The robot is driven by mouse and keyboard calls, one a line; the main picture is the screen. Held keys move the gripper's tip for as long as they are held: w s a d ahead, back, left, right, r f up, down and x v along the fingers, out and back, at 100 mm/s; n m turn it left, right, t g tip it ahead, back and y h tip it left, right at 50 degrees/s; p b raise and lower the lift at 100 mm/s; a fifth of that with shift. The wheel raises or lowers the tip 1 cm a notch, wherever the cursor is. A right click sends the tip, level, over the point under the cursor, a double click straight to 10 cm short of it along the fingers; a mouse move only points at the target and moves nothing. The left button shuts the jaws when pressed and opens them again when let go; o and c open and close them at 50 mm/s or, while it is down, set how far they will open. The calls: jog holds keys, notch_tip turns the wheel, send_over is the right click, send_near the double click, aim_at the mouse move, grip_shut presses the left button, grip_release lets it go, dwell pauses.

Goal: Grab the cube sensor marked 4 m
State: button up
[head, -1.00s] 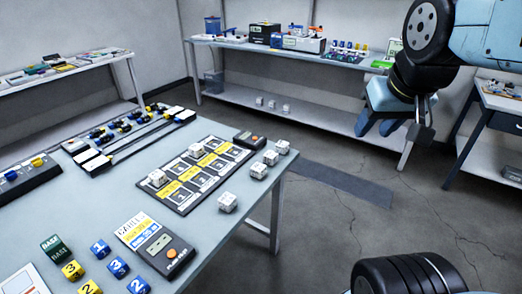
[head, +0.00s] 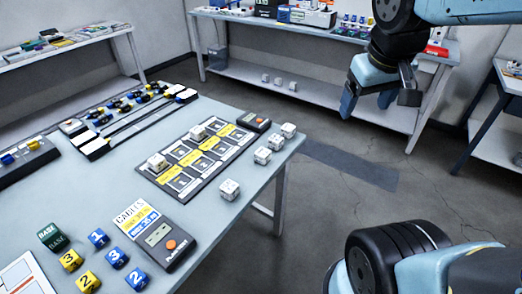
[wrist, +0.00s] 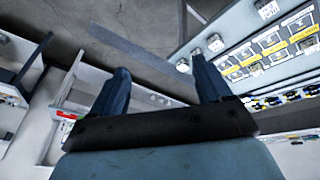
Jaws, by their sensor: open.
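Several small white cube sensors stand on the grey table. A front one (head: 229,190) is apart from the group near the right edge, which includes a left cube (head: 262,155), a middle cube (head: 275,142) and a right cube (head: 288,130). Two more white cubes sit on the labelled board, one at its near left (head: 158,162) and one at its far side (head: 197,132). I cannot read the marks, so I cannot tell which cube is 4 m. My gripper (head: 366,101) is open and empty, above the floor right of the table. Its spread fingers (wrist: 160,65) also show in the wrist view.
The board (head: 207,171) with yellow labels lies near the table's right edge. A handheld meter (head: 165,242) and numbered blue and yellow blocks (head: 98,238) are in front. A shelf bench (head: 310,95) stands behind. Open floor lies between table and benches.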

jog(key=w+a+f+n+g+h, duration=0.3)
jog(key=w+f+n+h, duration=0.2)
jog(key=w+f+n, duration=0.2)
jog(key=n+t+h, duration=0.2)
jog(key=n+t, duration=0.7)
jog(key=n, duration=1)
send_near(263, 153)
jog(key=shift+s+a, duration=0.3)
jog(key=shift+a, duration=0.2)
jog(key=shift+s+a, duration=0.35)
jog(key=shift+a, duration=0.2)
jog(key=shift+f+n+t, duration=0.2)
jog(key=shift+n+t, duration=0.1)
jog(key=shift+t, duration=0.1)
jog(key=x, duration=1.3)
jog(key=shift+d+f, duration=0.15)
jog(key=shift+d, duration=0.25)
jog(key=c, duration=1.1)
